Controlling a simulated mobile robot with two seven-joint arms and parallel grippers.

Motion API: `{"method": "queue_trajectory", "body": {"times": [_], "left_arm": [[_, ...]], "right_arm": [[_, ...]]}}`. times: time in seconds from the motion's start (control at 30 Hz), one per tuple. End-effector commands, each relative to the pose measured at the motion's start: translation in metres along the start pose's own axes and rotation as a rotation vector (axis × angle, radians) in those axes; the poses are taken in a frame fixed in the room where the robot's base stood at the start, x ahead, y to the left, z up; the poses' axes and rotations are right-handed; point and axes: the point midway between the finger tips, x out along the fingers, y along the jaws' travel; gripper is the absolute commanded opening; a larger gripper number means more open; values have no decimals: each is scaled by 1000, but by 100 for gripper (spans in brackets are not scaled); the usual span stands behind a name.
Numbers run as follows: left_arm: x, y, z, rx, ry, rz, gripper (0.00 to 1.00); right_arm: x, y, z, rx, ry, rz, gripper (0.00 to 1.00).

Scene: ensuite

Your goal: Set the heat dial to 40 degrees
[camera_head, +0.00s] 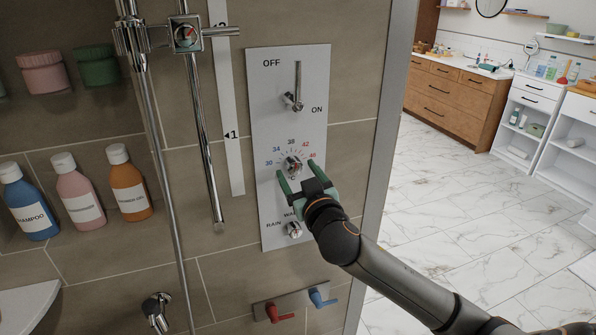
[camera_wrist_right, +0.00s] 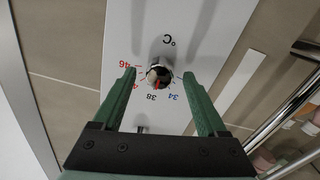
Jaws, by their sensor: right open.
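The heat dial (camera_head: 291,165) is a small chrome knob in the middle of a pale wall panel (camera_head: 262,135), under a scale from 30 to 46. In the right wrist view the dial (camera_wrist_right: 158,76) shows a red mark pointing roughly toward 38; the exact setting is too small to read. My right gripper (camera_head: 297,166) is open, its green fingers on either side of the dial. In the wrist view the right gripper (camera_wrist_right: 159,74) has visible gaps between both fingers and the knob. My left gripper is not in view.
An OFF/ON lever (camera_head: 292,100) is above the dial and a RAIN selector knob (camera_head: 293,230) below it. Red (camera_head: 279,312) and blue (camera_head: 322,297) handles sit lower. A chrome shower rail (camera_head: 205,130) and bottles (camera_head: 78,190) are left; open floor (camera_head: 470,190) is right.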

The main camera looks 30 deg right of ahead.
Motion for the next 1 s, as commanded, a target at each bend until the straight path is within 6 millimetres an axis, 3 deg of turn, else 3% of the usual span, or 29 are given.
{"method": "queue_trajectory", "body": {"times": [0.3, 0.9, 1.0], "left_arm": [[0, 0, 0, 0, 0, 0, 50], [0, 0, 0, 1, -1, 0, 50], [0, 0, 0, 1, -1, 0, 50]], "right_arm": [[2, 0, 0, 0, 0, 0, 75], [2, 0, 0, 0, 0, 0, 8], [2, 0, 0, 0, 0, 0, 0]]}}
